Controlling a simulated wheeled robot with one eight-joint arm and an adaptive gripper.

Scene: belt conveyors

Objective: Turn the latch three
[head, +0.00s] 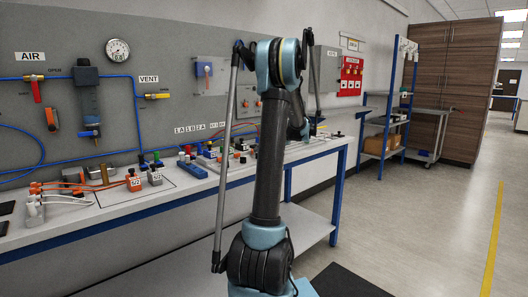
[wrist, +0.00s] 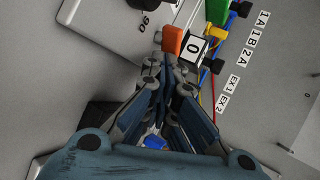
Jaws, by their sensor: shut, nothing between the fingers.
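No part in either view is clearly marked as latch three, so I cannot tell which one it is. My gripper (wrist: 166,68) fills the lower middle of the wrist view, its fingers shut and empty. In the head view my gripper is hidden or too small to make out.
The workbench (head: 130,205) carries several small fittings below a grey panel (head: 160,110). The panel holds a gauge (head: 118,50), a red AIR lever (head: 36,92) and a yellow VENT lever (head: 158,96). A shelf rack (head: 385,125) stands behind. The floor at right is clear.

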